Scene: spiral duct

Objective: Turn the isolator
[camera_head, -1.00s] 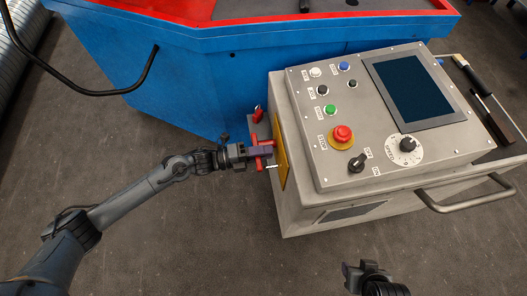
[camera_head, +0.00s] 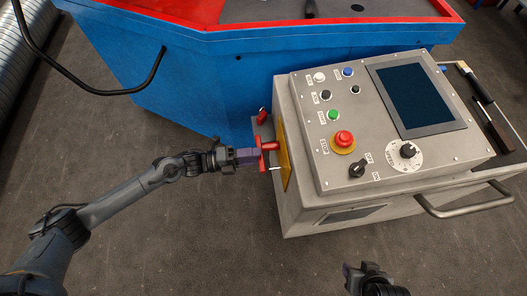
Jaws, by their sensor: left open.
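The isolator (camera_head: 270,147) is a red handle with a yellow plate (camera_head: 285,158) behind it, on the left side of the grey control box. My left gripper (camera_head: 248,156) is open, just left of the red handle, with its fingertips pointing at it. It looks slightly apart from the handle, but I cannot tell if a fingertip still touches it. My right gripper (camera_head: 352,272) is at the bottom edge, well below the box; its jaw opening is not clear.
The control box (camera_head: 312,212) carries a dark screen (camera_head: 415,97), several buttons, a red stop button (camera_head: 344,138) and black knobs. A blue machine (camera_head: 165,90) with a red rim stands behind. A rail handle (camera_head: 465,203) sticks out at the front.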

